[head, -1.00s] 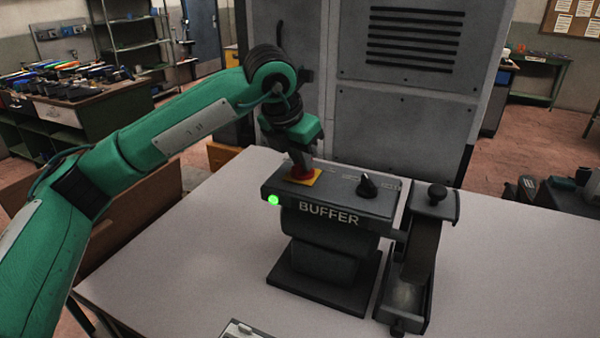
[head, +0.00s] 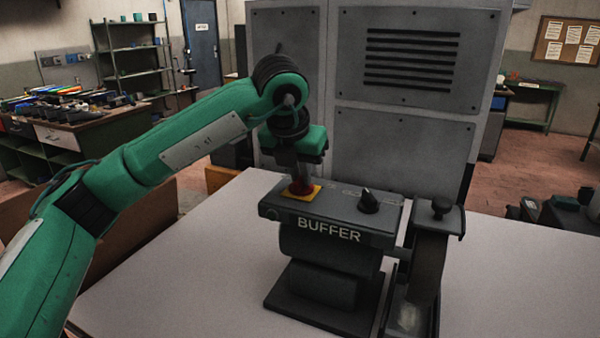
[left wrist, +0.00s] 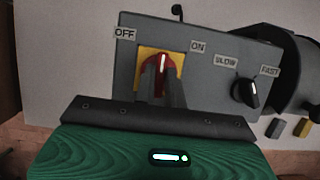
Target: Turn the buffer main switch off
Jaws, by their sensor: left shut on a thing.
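The grey buffer (head: 330,252) stands on the table, with "BUFFER" on its front. Its main switch is a red knob (head: 301,188) on a yellow plate (head: 313,193) on the top panel. The left wrist view shows the red knob (left wrist: 162,62) between an OFF label (left wrist: 125,33) at left and an ON label (left wrist: 197,47) at right. Its white mark points roughly up in that view. My left gripper (head: 300,178) is shut on the knob from above, and its fingers hide part of it. The round lamp (head: 274,214) on the front is dark. My right gripper is not in view.
A black speed knob (head: 369,201) with SLOW (left wrist: 226,61) and FAST (left wrist: 270,71) labels sits right of the switch. A black-knobbed assembly (head: 437,245) stands at the buffer's right side. A tall grey cabinet (head: 400,150) rises behind. The table (head: 170,280) is clear at left.

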